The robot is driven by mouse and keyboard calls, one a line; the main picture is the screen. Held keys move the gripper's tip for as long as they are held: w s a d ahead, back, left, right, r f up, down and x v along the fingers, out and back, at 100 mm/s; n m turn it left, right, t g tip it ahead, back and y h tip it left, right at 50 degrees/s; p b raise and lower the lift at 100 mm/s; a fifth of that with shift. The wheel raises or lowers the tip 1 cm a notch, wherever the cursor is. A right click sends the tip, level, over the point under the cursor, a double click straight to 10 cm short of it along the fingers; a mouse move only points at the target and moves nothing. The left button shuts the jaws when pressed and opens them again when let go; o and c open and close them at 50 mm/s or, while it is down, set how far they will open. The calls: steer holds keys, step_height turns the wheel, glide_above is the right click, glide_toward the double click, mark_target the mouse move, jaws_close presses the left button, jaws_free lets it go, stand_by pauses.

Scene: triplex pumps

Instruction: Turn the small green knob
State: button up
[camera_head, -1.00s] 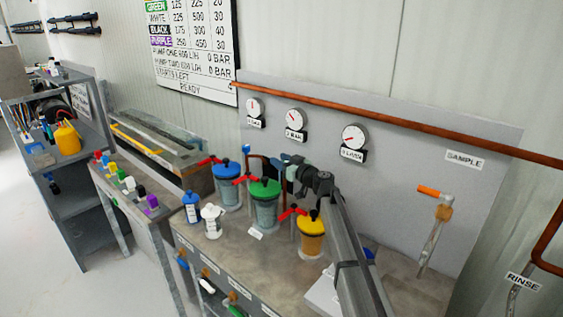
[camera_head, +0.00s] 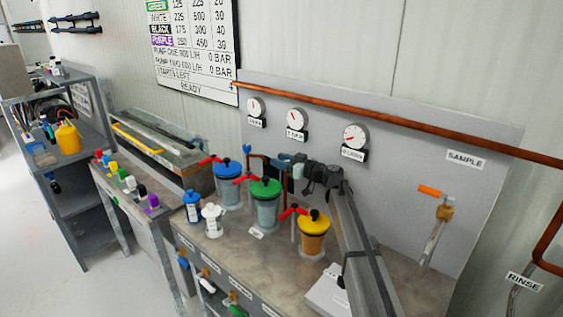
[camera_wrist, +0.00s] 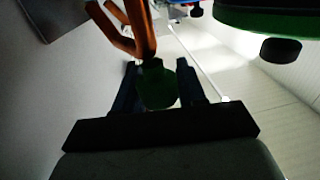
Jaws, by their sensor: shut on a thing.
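The small green knob (camera_wrist: 158,88) shows in the wrist view, beside a copper pipe (camera_wrist: 135,35). My gripper (camera_wrist: 160,84) is shut on it, with one dark finger on each side. In the head view my gripper (camera_head: 287,172) is behind and just right of the green-lidded pump (camera_head: 266,190). I cannot make out the knob clearly in the head view. A small blue knob (camera_head: 247,149) stands on the copper pipe to the left.
A blue-lidded pump (camera_head: 228,170) and a yellow-lidded pump (camera_head: 313,226) flank the green one, with red levers (camera_head: 292,212) nearby. Gauges (camera_head: 297,118) are on the panel behind. A copper pipe (camera_head: 400,127) runs above my arm. Small bottles (camera_head: 212,215) stand in front.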

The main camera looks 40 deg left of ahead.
steer(key=o, duration=1)
steer(key=shift+c, duration=0.2)
steer(key=shift+d, duration=0.1)
steer(key=w+d, duration=0.1)
steer(key=d, duration=1)
steer(key=shift+w+d, duration=0.2)
steer(key=shift+d, duration=0.15)
